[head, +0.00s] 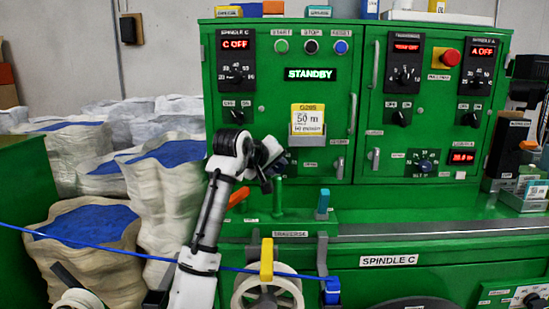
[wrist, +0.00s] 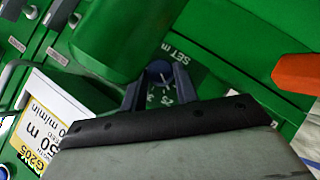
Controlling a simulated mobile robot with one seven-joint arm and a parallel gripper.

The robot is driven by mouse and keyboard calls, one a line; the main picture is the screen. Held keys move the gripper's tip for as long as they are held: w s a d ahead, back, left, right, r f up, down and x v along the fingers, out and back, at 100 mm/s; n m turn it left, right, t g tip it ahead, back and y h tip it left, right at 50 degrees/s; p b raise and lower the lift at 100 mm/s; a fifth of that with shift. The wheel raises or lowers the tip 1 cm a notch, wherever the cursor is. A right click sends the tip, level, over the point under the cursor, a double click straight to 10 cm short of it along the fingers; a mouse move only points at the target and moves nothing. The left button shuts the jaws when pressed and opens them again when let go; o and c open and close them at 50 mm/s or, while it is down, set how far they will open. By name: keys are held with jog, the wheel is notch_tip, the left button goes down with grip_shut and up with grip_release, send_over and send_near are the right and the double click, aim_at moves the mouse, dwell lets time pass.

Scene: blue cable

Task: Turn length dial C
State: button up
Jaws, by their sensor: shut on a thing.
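The length dial (wrist: 160,72) shows in the wrist view between my fingers, with a white pointer mark and the scale label "SET m" beside it. Part of its scale is hidden by the gripper. My gripper (wrist: 158,92) is shut on the dial.
The spindle C speed knob (head: 236,73) is above, under a red "C OFF" display. A similar blue dial (head: 423,164) is on the right panel. An orange lever (head: 238,197) and a green post (head: 277,197) stand close below my gripper. A blue cable (head: 110,246) runs across the front.

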jog(key=shift+r+m+y+p, duration=0.15)
jog(key=shift+m+y+p, duration=0.15)
jog(key=shift+y+p, duration=0.15)
dwell(0.3)
jog(key=o, duration=1)
jog(key=b+v, duration=0.1)
jog(key=v, duration=0.5)
jog(key=b+v, duration=0.1)
jog(key=v, duration=0.6)
jog(key=shift+s+d+r, duration=0.1)
jog(key=shift+s+r, duration=0.1)
jog(key=shift+s, duration=0.15)
